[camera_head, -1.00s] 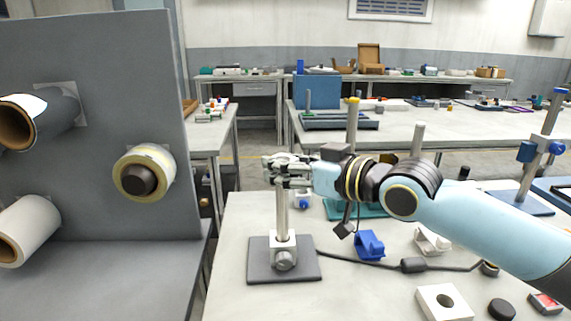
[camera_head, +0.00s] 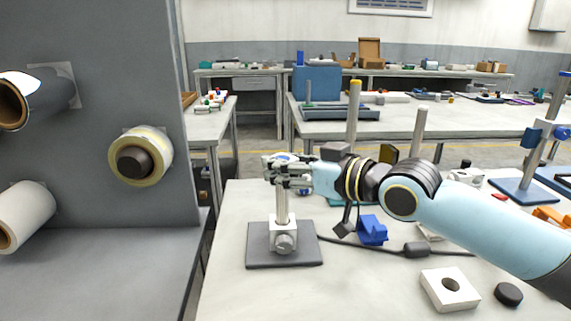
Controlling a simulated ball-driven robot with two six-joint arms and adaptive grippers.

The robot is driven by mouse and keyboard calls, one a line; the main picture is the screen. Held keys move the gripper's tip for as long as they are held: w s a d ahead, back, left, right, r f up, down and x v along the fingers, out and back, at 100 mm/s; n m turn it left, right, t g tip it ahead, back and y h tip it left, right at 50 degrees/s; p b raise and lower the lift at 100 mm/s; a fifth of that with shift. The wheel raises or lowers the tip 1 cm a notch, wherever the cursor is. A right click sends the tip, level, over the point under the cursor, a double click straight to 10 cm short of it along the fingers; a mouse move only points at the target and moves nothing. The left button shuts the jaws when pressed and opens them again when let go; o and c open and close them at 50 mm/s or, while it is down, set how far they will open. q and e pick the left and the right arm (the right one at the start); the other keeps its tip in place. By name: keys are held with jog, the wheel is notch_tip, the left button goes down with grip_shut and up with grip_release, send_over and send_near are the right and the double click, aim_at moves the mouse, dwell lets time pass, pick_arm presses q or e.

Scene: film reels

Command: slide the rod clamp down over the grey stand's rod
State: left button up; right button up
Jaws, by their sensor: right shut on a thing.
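The grey stand has a flat dark grey base (camera_head: 260,257) on the table and an upright metal rod (camera_head: 282,205). A pale block with a round knob (camera_head: 285,241) surrounds the rod's foot. My right gripper (camera_head: 280,171) is shut at the rod's upper end. A small white and blue part, which looks like the rod clamp (camera_head: 284,158), shows between and above its fingers. The fingers hide most of it and the rod's top, so I cannot tell whether it is around the rod. My left gripper is not in view.
A blue bracket (camera_head: 372,231), a white block with a hole (camera_head: 449,289) and a black disc (camera_head: 508,294) lie right of the stand. A cable with a dark box (camera_head: 416,250) runs beside the base. A grey panel with film rolls (camera_head: 139,157) stands at the left.

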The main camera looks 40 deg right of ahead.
aim_at(287, 211)
jog(key=shift+f+b, duration=2.2)
jog(key=shift+f, duration=0.3)
jog(key=shift+f, duration=0.1)
jog(key=shift+f+b, duration=2.15)
jog(key=shift+f, duration=0.25)
jog(key=o, duration=1.4)
jog(key=shift+r, duration=0.1)
